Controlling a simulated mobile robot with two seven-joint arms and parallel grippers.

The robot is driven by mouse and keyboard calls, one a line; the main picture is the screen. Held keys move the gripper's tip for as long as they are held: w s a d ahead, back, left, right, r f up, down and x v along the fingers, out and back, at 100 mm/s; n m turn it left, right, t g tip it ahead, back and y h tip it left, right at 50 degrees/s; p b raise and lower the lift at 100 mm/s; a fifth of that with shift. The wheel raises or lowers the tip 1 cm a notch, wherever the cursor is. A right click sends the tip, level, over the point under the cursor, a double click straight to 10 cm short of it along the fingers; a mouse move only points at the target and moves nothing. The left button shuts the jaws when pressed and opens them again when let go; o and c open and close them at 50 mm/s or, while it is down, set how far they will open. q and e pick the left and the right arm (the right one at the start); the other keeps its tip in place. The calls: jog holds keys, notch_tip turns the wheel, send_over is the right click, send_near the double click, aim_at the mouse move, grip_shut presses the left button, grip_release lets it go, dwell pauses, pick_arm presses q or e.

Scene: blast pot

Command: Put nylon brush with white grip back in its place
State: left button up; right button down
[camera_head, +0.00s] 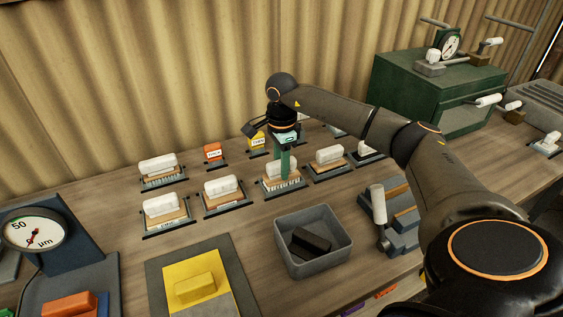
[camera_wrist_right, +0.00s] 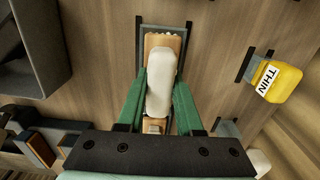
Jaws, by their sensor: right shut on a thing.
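The brush is over a dark-framed place (camera_wrist_right: 178,27) with a pale label; in the head view the block appears to be at or just above this place (camera_head: 284,198). Whether it rests fully on it I cannot tell. The fingers hide part of the grip. Pale bristles show at the block's far edge. My left gripper is not in view.
Similar white-gripped brushes stand left (camera_head: 220,187) and right (camera_head: 330,156). A yellow THIN block (camera_wrist_right: 279,79) and an orange block (camera_head: 212,152) are behind. A green cabinet (camera_head: 425,100) stands right.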

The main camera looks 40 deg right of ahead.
jog(key=shift+f, duration=0.5)
jog(key=shift+c, duration=2.4)
grip_release()
notch_tip(320, 180, up, 13)
jog(key=shift+f, duration=0.2)
